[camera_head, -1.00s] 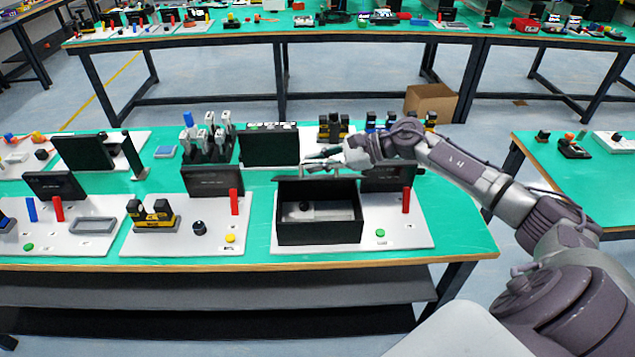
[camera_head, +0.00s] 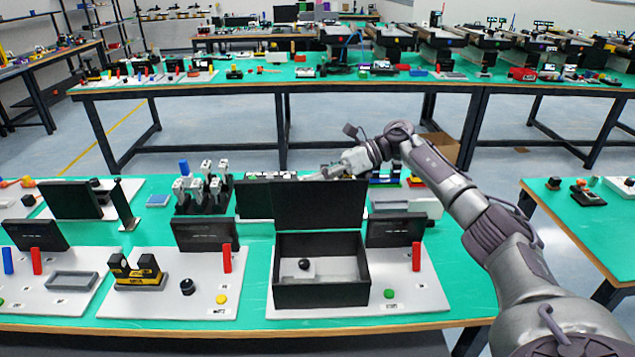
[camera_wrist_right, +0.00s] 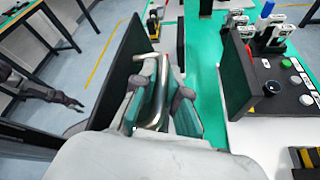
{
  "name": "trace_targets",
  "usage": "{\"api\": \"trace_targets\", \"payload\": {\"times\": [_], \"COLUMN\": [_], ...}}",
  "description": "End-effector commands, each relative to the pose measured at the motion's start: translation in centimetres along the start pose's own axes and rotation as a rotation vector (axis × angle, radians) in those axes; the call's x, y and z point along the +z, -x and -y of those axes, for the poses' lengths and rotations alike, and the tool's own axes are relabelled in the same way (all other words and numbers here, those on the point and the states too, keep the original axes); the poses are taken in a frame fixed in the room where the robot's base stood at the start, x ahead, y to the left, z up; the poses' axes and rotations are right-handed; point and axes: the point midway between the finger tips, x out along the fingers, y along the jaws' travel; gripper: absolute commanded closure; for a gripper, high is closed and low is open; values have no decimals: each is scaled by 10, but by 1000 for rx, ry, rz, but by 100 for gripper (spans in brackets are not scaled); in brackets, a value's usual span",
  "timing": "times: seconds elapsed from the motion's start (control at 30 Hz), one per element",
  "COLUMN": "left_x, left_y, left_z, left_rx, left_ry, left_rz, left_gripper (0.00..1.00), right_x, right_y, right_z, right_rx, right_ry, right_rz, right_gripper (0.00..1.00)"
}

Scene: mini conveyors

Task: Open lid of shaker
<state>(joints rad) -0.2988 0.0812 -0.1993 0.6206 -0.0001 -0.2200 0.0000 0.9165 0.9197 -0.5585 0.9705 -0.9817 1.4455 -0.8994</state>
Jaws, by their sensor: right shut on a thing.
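The shaker is a black open-topped box (camera_head: 322,293) on a white base plate, in the lower middle of the head view. Its black lid (camera_head: 320,205) stands about upright at the box's back edge. A round black knob (camera_head: 304,264) on a white block shows inside. My right gripper (camera_wrist_right: 160,88) is shut on the metal lid handle (camera_wrist_right: 154,112), as the right wrist view shows. The lid (camera_wrist_right: 125,75) is beside the fingers there. In the head view the right gripper is behind the lid's top and its fingertips are hidden.
A red upright piece (camera_head: 416,256) stands right of the box, near a black panel (camera_head: 396,229). Another black panel (camera_head: 204,234) and a yellow-and-black device (camera_head: 138,271) are to the left. Gripper-like tools (camera_head: 203,190) stand behind. A brown carton is partly hidden beyond the table.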

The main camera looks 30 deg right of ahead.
Motion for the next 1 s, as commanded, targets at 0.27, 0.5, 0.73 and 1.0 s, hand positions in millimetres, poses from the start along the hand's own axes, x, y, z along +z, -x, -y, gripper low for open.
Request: {"api": "trace_targets", "payload": {"times": [0.27,0.5,0.73,1.0], "left_x": [0,0,1,4], "left_y": [-2,-2,-2,-2], "left_z": [0,-1,-2,-2], "left_rx": [1,1,2,2], "left_ry": [0,-1,0,0], "left_rz": [0,1,1,5], "left_gripper": [60,60,60,60], "right_x": [0,0,0,0], "right_y": [0,-1,-1,2], "right_z": [1,1,0,1], "right_rx": [14,16,16,15], "right_ry": [-35,-36,-35,-35], "right_rz": [2,2,1,0], "right_gripper": [100,100,77,77]}}
